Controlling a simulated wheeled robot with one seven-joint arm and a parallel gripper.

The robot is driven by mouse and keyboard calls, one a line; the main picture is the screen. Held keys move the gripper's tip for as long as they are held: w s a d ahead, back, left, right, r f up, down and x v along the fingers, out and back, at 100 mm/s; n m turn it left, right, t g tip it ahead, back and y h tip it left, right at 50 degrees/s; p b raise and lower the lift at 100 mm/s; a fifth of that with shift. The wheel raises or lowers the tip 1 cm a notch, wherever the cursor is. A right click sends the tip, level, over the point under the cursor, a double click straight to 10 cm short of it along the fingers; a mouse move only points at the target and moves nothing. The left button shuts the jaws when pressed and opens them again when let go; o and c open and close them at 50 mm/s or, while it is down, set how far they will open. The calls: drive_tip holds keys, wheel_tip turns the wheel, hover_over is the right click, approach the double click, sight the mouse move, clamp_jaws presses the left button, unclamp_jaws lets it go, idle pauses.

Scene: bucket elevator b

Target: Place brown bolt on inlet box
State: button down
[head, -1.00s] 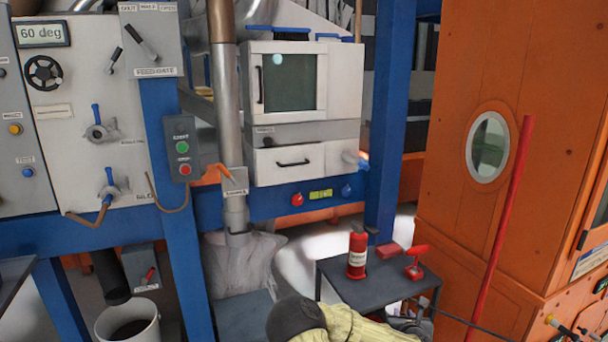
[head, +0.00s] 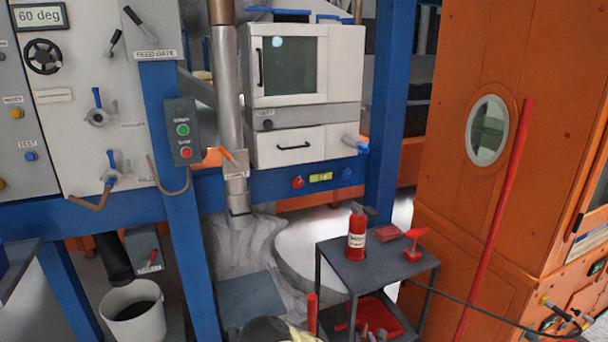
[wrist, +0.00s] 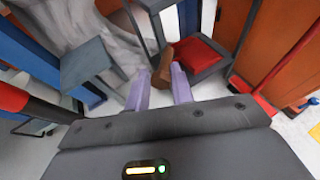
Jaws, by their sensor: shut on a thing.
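A brown piece, which looks like the brown bolt (wrist: 162,70), sits between the pale purple fingertips of my gripper (wrist: 160,85) in the wrist view. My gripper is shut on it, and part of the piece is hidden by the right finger. The head view does not clearly show the gripper or the bolt. I cannot tell which part is the inlet box.
A grey cart (head: 375,268) holds a fire extinguisher (head: 357,235) and a red tool (head: 414,246), with a red tray (head: 372,312) on its lower shelf. A low grey stand (head: 250,298), a white bucket (head: 132,312) and an orange cabinet (head: 470,200) stand around. A cable crosses at right.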

drive_tip(key=s+a+r+p, duration=0.1)
drive_tip(key=s+r+p, duration=0.2)
drive_tip(key=r+p, duration=0.8)
drive_tip(key=s+a+r+p, duration=0.1)
drive_tip(key=s+r+p, duration=0.2)
drive_tip(key=r+p, duration=0.8)
drive_tip(key=shift+s+r+p, duration=0.15)
drive_tip(key=shift+r+p, duration=0.25)
drive_tip(key=shift+p, duration=0.15)
drive_tip(key=s+f, duration=0.4)
drive_tip(key=f, duration=0.1)
drive_tip(key=shift+s+f, duration=0.25)
drive_tip(key=shift+w, duration=0.1)
